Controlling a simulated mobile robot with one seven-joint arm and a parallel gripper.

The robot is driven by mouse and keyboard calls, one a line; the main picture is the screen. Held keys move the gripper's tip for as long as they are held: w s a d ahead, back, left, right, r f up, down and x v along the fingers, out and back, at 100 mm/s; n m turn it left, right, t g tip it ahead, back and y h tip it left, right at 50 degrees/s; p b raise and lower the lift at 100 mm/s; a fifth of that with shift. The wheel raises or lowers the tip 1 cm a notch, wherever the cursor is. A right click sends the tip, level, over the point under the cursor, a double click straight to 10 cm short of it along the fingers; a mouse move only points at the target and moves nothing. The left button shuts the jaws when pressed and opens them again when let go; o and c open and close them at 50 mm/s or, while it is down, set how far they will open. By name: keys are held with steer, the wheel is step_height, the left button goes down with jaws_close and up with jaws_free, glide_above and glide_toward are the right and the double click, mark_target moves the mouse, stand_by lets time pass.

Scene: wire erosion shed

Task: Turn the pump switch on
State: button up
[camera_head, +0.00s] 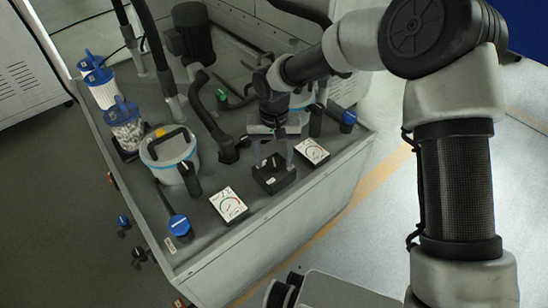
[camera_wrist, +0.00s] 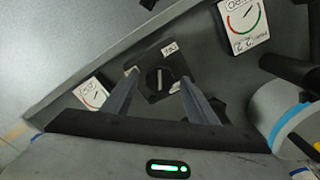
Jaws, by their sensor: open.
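The pump switch is likely the black square box (camera_wrist: 150,92) with a round dark knob in the wrist view. A pale bar on the knob runs roughly up and down in that view. Small white labels sit by the knob, too small to read surely. In the head view the black box (camera_head: 273,183) stands on the grey cabinet top between two dials. My gripper (camera_wrist: 159,78) is open, with one finger on either side of the knob in the wrist view. In the head view my gripper (camera_head: 273,158) points down over the box. I cannot tell whether it touches.
White dials (camera_head: 229,205) and (camera_head: 312,151) flank the box. A white bucket (camera_head: 169,155) with a black handle, clear filter canisters (camera_head: 124,127), black hoses and blue-handled valves (camera_head: 180,225) crowd the left and back. The cabinet's front edge is close to the box.

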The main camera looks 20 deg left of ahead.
steer(key=c, duration=1.1)
steer(key=shift+o, duration=0.2)
steer(key=shift+r, duration=0.1)
steer(key=shift+n+p, duration=0.6)
steer(key=shift+n, duration=0.5)
steer(key=n+p, duration=0.1)
steer(key=n, duration=0.2)
steer(key=shift+n, duration=0.3)
steer(key=n+p, duration=0.2)
steer(key=n, duration=0.3)
steer(key=shift+n, duration=0.4)
steer(key=shift+n+p, duration=0.3)
steer(key=o, duration=1.1)
steer(key=shift+c, duration=0.2)
